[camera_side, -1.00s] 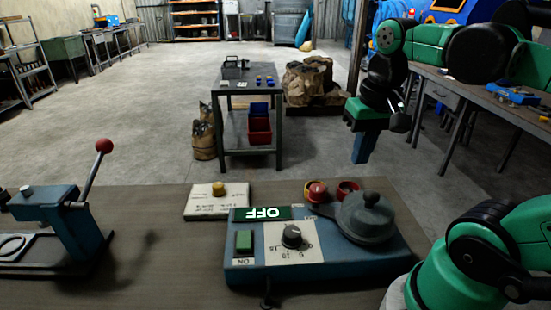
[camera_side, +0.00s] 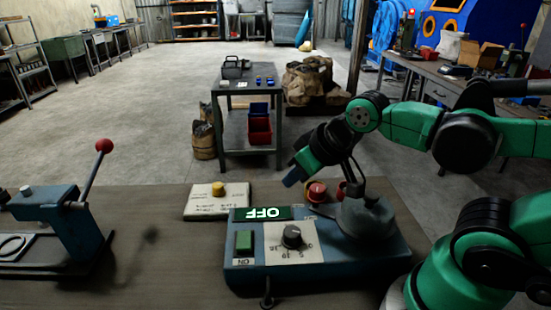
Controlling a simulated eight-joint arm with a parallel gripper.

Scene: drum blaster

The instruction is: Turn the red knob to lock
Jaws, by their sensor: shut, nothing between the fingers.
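A white plate with a yellow button (camera_side: 217,189) lies behind the box. A blue press with a red-balled lever (camera_side: 104,146) stands at the left. The bench between press and box is clear. A metal side table (camera_side: 222,130) stands behind.

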